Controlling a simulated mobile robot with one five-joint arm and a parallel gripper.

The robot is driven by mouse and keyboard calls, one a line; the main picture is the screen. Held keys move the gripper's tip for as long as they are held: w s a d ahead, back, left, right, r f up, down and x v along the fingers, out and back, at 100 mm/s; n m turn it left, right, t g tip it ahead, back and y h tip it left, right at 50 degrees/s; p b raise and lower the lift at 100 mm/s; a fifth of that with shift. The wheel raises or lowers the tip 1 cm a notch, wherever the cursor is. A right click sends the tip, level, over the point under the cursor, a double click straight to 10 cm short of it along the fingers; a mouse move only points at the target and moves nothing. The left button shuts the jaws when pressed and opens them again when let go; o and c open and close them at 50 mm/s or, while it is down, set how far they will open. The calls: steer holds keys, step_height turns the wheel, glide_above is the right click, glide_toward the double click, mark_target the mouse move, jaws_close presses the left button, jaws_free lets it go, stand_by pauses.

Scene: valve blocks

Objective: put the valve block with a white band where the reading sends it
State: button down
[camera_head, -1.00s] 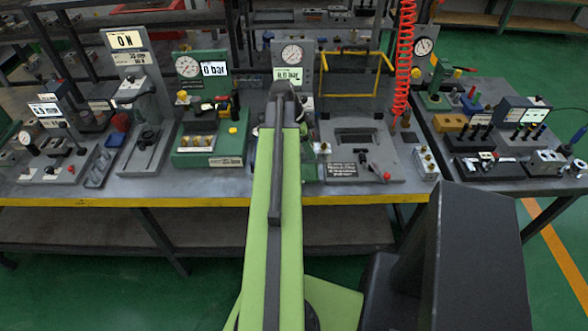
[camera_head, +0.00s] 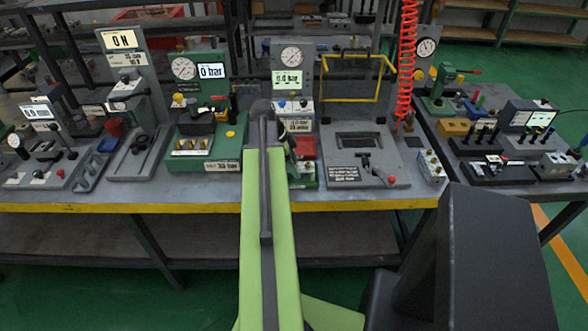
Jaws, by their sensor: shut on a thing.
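I cannot make out a valve block with a white band. My gripper is hidden behind the far end of my own arm, so its jaws and anything in them do not show. The arm reaches over the middle of the bench, just right of a green test station (camera_head: 205,145). That station has a round dial (camera_head: 184,69) and a display reading 0 bar (camera_head: 211,71). Behind the arm's end stand another dial (camera_head: 291,56) and a display that seems to read 0.0 bar (camera_head: 287,80). A grey block with brass ports (camera_head: 430,166) sits at the bench's right end.
A grey press (camera_head: 140,140) with a 0 N display (camera_head: 123,40) stands left. A grey fixture (camera_head: 355,150) with a recess and a yellow frame (camera_head: 352,80) stand right of the arm. A red coiled hose (camera_head: 406,60) hangs there. A second table holds several blocks (camera_head: 556,163).

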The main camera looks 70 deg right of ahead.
steer(key=shift+r, duration=0.1)
steer(key=c, duration=0.6)
jaws_free()
steer(key=shift+r+p, duration=0.35)
steer(key=shift+p, duration=0.05)
steer(key=p+v, duration=1)
steer(key=v, duration=0.1)
steer(key=shift+w+a+r, duration=0.1)
steer(key=shift+w, duration=0.05)
